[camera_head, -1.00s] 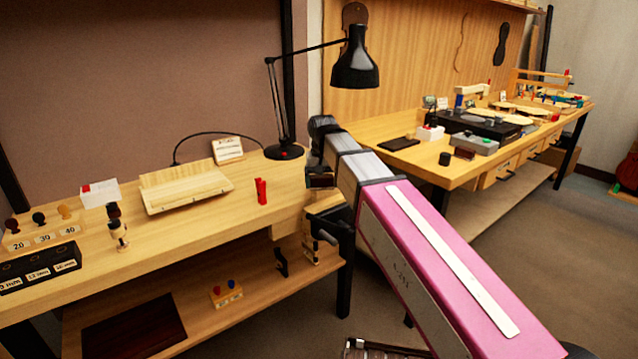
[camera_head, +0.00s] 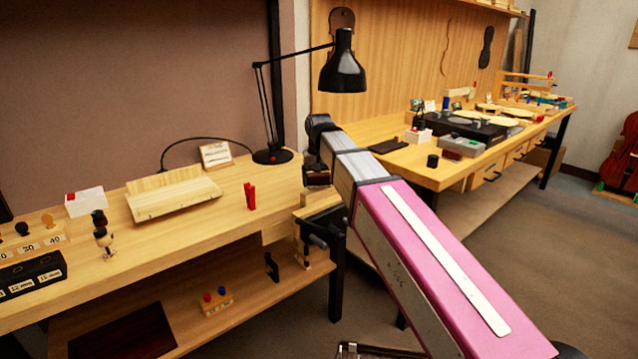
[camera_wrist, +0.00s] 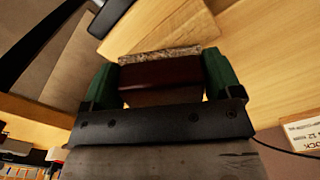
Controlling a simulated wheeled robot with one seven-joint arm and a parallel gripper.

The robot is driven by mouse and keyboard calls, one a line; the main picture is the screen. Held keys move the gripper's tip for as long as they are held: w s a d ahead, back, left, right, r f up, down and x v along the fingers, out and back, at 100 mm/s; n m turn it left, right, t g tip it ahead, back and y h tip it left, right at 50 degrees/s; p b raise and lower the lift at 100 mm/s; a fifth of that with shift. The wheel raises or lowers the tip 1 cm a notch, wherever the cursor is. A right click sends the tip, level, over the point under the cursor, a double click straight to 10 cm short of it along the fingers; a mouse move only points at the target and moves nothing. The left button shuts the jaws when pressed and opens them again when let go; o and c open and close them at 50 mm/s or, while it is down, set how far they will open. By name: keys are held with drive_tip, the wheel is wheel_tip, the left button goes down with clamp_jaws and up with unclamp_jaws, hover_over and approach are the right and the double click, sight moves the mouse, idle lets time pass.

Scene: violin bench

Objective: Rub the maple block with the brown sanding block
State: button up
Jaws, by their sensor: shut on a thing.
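The brown sanding block (camera_wrist: 160,74) sits between the two green fingers of my gripper (camera_wrist: 161,78) in the wrist view, its speckled gritty face toward the top of the picture. My gripper is shut on it. Beyond that face is a pale wood block (camera_wrist: 155,28), probably the maple block. Whether the two touch, I cannot tell. In the head view the sanding block shows as a small dark brown piece (camera_head: 317,179) under my wrist. It is at the bench's right end, above pale wood (camera_head: 318,202) by a dark vise; my arm partly hides this spot.
The left bench (camera_head: 180,225) carries a wooden cradle (camera_head: 172,196), a red clamp-like piece (camera_head: 250,196), a black lamp (camera_head: 271,156) and a card (camera_head: 215,155). A second bench (camera_head: 440,175) with tools stands behind my arm. Floor is open at right.

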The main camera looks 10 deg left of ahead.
drive_tip(key=shift+r, duration=2.5)
drive_tip(key=shift+r, duration=1.55)
drive_tip(key=shift+w+m, duration=0.1)
drive_tip(key=shift+m, duration=0.2)
